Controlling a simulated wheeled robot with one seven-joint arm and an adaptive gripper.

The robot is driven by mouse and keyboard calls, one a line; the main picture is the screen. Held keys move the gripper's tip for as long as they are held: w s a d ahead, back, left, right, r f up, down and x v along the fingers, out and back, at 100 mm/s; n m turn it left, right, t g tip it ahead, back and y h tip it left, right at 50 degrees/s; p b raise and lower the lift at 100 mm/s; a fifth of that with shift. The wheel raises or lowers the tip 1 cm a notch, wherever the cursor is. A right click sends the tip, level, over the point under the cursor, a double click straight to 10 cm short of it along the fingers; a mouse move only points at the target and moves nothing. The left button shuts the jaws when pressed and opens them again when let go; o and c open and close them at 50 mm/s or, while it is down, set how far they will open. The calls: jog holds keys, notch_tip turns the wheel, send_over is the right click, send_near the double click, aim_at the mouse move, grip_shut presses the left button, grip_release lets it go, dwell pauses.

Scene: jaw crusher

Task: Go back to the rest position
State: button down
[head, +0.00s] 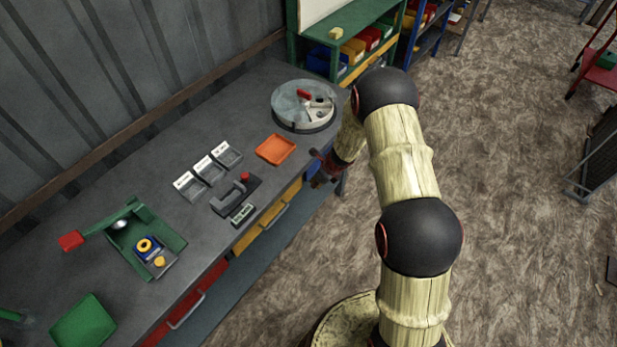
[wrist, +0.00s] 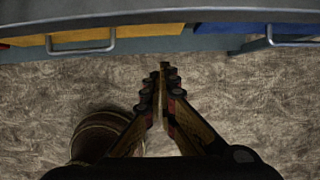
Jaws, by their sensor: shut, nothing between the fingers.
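My gripper (wrist: 164,70) shows in the wrist view with its two fingers meeting at the tips, empty, above the brown floor (wrist: 255,105). The bench's front edge (wrist: 200,16) runs across the top of that view, beyond the fingertips. In the head view my arm reaches up the middle of the picture and bends left at the top. There my gripper (head: 322,172) is small and partly hidden, beside the bench's front edge near the orange tray (head: 276,149).
Drawer handles (wrist: 81,45) jut from the bench front. Floor to the right is mostly clear.

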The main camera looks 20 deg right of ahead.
jog(key=shift+s+r, duration=0.1)
jog(key=shift+r, duration=0.1)
jog(key=s+a+r+n+g+y, duration=0.1)
jog(key=s+a+r+n+g, duration=0.15)
jog(key=s+n, duration=0.35)
jog(key=s+a+r+n+g+y, duration=0.1)
jog(key=s+a+r+n, duration=0.25)
jog(key=s+n, duration=0.2)
jog(key=s+d+r+n+t+h+b, duration=0.1)
jog(key=s+r+n+b, duration=0.3)
jog(key=s+r+n, duration=0.4)
jog(key=s+d+r+n+t+h+b, duration=0.1)
jog(key=s+r+n+t+h+b, duration=0.2)
jog(key=s+r+n, duration=0.6)
jog(key=s+r+b, duration=0.1)
jog(key=s+r, duration=0.2)
jog(key=r, duration=0.4)
jog(key=s+r+t+b, duration=0.1)
jog(key=s+r, duration=0.2)
jog(key=r, duration=0.3)
jog(key=shift+s+r+h+b, duration=0.2)
jog(key=shift+r+h+b, duration=0.1)
jog(key=shift+r, duration=0.1)
